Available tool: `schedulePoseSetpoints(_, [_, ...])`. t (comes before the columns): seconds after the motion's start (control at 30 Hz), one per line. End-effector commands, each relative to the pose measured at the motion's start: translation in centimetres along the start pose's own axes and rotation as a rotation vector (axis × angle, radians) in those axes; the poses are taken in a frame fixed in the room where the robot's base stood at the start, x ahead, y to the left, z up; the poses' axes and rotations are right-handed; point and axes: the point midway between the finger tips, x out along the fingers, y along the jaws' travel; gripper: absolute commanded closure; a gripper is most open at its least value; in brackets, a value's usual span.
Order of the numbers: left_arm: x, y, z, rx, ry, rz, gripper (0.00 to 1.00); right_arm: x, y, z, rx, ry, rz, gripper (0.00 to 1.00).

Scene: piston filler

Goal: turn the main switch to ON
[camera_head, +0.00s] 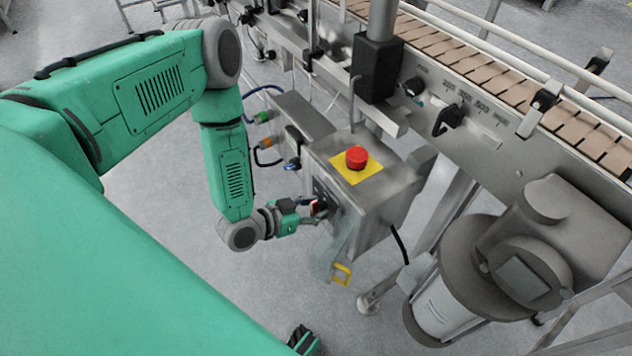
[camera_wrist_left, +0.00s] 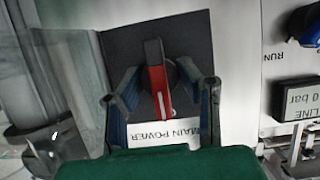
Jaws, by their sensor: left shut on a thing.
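The main switch (camera_wrist_left: 158,80) has a black and red handle on a dark square plate, above an upside-down "MAIN POWER" label (camera_wrist_left: 163,132) in the left wrist view. The handle stands nearly upright there, leaning slightly. My left gripper (camera_wrist_left: 165,92) has one finger on each side of the handle and is shut on it. In the head view, my left gripper (camera_head: 312,207) is at the left face of the steel control box (camera_head: 375,205). The red of the switch shows between its fingers.
A red emergency button (camera_head: 356,157) on a yellow plate tops the box. A blue knob (camera_wrist_left: 305,25) and a "LINE 0 bar" display (camera_wrist_left: 298,100) are beside the switch. A conveyor (camera_head: 500,85) runs behind, and a grey motor (camera_head: 520,265) stands at right.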

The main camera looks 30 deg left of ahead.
Motion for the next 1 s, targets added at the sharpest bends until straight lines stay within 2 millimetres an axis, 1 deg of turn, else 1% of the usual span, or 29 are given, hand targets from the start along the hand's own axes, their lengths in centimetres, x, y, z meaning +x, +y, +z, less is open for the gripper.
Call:
schedulePoseSetpoints(0.03, [-0.20,0.00,0.28,0.010,-0.009,-0.005,0.97,-0.16,0.00,-0.01,0.000,0.000,0.000,1.00])
schedulePoseSetpoints(0.6, [-0.16,-0.04,0.10,0.035,-0.002,-0.016,0.97,-0.29,0.00,-0.01,0.000,0.000,0.000,1.00])
schedulePoseSetpoints(0.63, [-0.16,-0.04,0.09,0.035,-0.002,-0.016,0.58,-0.30,0.00,-0.01,0.000,0.000,0.000,1.00])
schedulePoseSetpoints(0.67, [-0.15,-0.04,0.07,0.035,-0.001,-0.016,0.49,-0.30,0.00,-0.02,0.000,0.000,0.000,1.00])
schedulePoseSetpoints(1.0, [-0.20,0.00,-0.03,0.034,0.001,-0.015,0.49,-0.35,-0.01,0.11,0.000,0.002,0.000,1.00])
